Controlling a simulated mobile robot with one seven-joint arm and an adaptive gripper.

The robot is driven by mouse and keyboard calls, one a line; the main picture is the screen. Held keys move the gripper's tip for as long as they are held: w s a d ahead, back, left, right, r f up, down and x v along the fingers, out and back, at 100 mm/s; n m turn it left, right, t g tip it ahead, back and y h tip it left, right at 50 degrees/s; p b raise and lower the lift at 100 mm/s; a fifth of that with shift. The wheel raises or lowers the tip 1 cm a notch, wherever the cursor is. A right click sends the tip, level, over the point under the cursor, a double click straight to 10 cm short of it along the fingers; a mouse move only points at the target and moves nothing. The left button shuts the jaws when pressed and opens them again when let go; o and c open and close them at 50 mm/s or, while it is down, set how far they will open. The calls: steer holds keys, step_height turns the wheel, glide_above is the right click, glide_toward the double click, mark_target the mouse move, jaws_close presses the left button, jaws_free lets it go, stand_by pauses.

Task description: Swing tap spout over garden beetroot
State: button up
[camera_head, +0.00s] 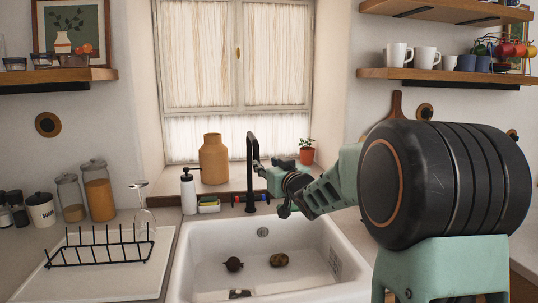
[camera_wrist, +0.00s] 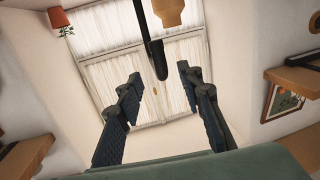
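The black tap (camera_head: 250,175) stands behind the white sink (camera_head: 187,262), its tall neck curving over at the top. In the wrist view the spout (camera_wrist: 153,45) comes down from the top edge, its end near the gap between my fingertips. A dark round root with a small tip, seemingly the beetroot (camera_head: 234,265), lies on the sink floor, left of centre.
A brownish round item (camera_head: 279,260) and another small item (camera_head: 239,293) lie in the sink. A soap bottle (camera_head: 188,192), a sponge holder (camera_head: 208,206) and a tan vase (camera_head: 213,160) stand left of the tap. A potted plant (camera_head: 306,154) stands right. A dish rack (camera_head: 100,248) is left.

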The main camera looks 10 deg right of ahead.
mark_target(257, 154)
steer(key=w, duration=0.3)
steer(key=w+a+p, duration=0.1)
steer(key=w, duration=0.7)
steer(key=shift+a+r, duration=0.25)
steer(key=shift+a, duration=0.05)
steer(key=shift+s, duration=0.1)
jaws_close()
